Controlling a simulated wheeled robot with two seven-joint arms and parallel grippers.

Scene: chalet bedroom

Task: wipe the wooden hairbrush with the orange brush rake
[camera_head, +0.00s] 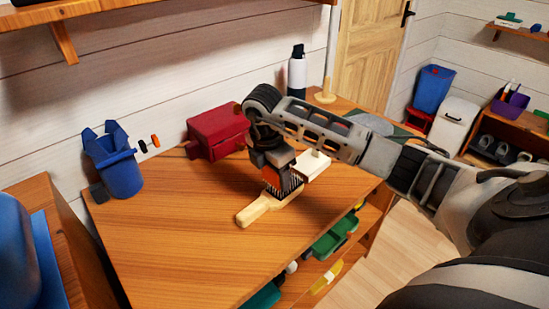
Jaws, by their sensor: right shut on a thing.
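The wooden hairbrush (252,211) lies on the wooden tabletop with its pale handle toward the front left and its dark bristles upward. My right gripper (274,174) points down over its bristle end and is shut on a small orange thing (269,176), which looks like the orange brush rake. The rake is mostly hidden by the fingers. It is right at the bristles; I cannot tell whether it touches them. My left gripper is not in view.
A red box (216,132) stands behind, near the wall. A blue bin (118,166) stands at the left. A white block (313,166) sits just right of the gripper, and a dark bottle with a white body (297,73) stands farther back. The front tabletop is clear.

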